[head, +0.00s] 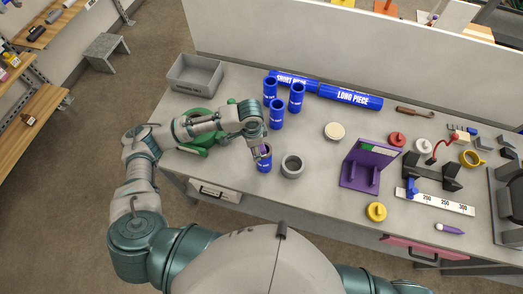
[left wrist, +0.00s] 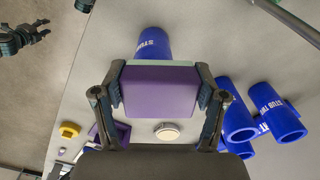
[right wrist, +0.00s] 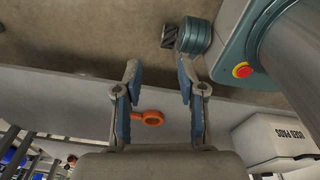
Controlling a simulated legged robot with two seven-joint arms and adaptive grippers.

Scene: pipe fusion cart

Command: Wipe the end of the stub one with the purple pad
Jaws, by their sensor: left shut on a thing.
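My left gripper (left wrist: 160,95) is shut on the purple pad (left wrist: 158,90), a flat block with a pale green layer along its far edge. A blue stub (left wrist: 152,42) stands just beyond the pad in the left wrist view; its label starts "STUB" and the rest is hidden. In the head view this stub (head: 264,164) stands upright near the table's front edge, with my left gripper (head: 260,151) at its top. Whether the pad touches its end I cannot tell. My right gripper (right wrist: 158,90) is open and empty, seen only in the right wrist view.
Three other blue stubs (head: 277,114) stand behind. A grey ring (head: 292,166) is right of the held pad. A purple stand (head: 370,165), long blue pipe (head: 345,96), grey bin (head: 195,74) and green item (head: 196,140) share the table.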

